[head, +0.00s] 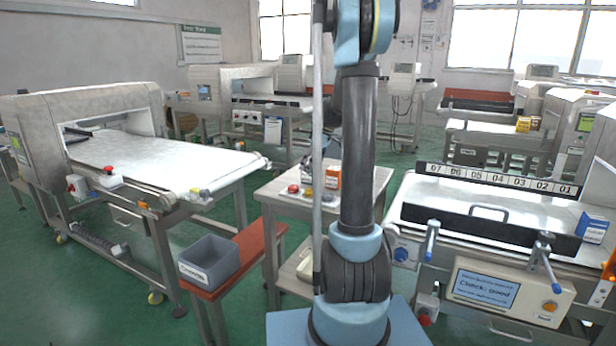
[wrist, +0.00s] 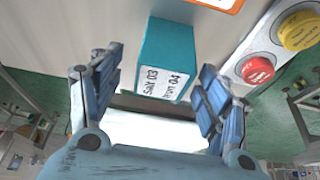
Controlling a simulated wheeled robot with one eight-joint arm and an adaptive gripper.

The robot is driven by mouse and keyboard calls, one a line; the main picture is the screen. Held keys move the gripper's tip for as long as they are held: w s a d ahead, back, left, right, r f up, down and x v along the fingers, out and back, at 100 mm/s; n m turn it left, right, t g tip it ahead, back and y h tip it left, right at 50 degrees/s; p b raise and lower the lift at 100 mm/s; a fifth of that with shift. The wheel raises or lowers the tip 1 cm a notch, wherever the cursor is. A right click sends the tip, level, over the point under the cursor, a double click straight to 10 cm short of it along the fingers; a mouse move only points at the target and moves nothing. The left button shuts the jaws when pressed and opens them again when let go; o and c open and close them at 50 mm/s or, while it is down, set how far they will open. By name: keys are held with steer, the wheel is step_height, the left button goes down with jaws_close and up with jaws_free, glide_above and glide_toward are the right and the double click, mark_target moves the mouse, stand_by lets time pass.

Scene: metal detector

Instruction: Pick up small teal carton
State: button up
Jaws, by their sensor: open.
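My gripper (wrist: 158,66) is open. One blue finger is to the left of the carton and one to the right, with a visible gap on the left side. The right finger looks close to the carton's lower right edge; I cannot tell whether it touches. In the head view my arm hides the carton, and the gripper is mostly hidden behind it.
A control strip with a red button (wrist: 258,70) and yellow button (wrist: 298,30) lies right of the carton. An orange box (head: 333,178) stands on the small table (head: 268,193). A grey bin (head: 208,262) sits on a red bench. A blue box (head: 591,229) is far right.

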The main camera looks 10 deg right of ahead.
steer(key=shift+a+x, duration=0.15)
steer(key=shift+x, duration=1.15)
steer(key=shift+a+x, duration=0.1)
steer(key=shift+x, duration=1.2)
steer(key=shift+r, duration=0.15)
steer(key=c, duration=1.2)
